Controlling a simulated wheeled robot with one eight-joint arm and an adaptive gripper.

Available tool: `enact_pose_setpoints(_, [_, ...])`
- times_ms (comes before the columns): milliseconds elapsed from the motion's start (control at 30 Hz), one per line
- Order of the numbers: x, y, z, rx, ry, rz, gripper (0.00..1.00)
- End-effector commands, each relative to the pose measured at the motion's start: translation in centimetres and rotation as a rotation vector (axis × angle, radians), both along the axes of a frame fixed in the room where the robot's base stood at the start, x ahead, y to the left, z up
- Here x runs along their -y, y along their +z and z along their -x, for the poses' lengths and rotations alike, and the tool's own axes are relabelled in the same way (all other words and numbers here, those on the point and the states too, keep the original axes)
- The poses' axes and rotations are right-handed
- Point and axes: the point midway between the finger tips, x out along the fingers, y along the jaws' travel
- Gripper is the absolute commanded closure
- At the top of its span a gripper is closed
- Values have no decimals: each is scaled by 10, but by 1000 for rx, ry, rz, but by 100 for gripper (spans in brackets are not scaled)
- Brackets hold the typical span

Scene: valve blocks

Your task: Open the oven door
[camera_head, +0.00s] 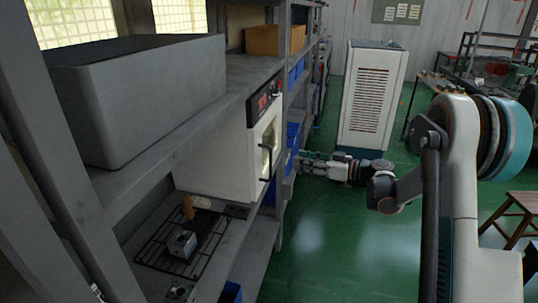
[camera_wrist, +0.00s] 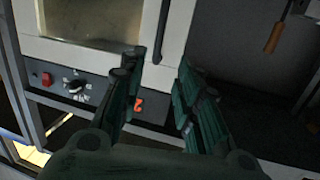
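The white oven (camera_head: 215,155) stands on a shelf of the rack, with its glass-fronted door (camera_head: 266,142) facing right and looking closed. A black bar handle (camera_head: 266,163) is on the door. In the wrist view the oven appears upside down, with the door (camera_wrist: 60,48) at the top and the handle (camera_wrist: 162,30) near the door's side edge. My gripper (camera_head: 298,161) is just right of the handle in the head view. In the wrist view my gripper (camera_wrist: 157,68) is open, its fingertips on either side of the handle's near end. Contact cannot be told.
The control panel (camera_wrist: 70,86) has a knob, a red switch and a red display. A grey bin (camera_head: 135,95) sits on the shelf above. A wire rack (camera_head: 185,243) and a small box lie on the lower shelf. A white cabinet (camera_head: 372,95) stands behind; green floor (camera_head: 330,240) is clear right of the shelving.

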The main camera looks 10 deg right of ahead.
Motion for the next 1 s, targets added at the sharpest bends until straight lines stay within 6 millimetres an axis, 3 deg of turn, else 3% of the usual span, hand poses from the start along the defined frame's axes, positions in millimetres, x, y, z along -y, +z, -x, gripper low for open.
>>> enact_pose_setpoints(200, [8,-10,0,89,18,-50,69])
enact_pose_setpoints(367, [-2,-11,-6,94,21,-53,69])
enact_pose_setpoints(800, [-71,-12,-52,92,21,-52,69])
enact_pose_setpoints(1000, [-94,-11,-68,91,20,-52,69])
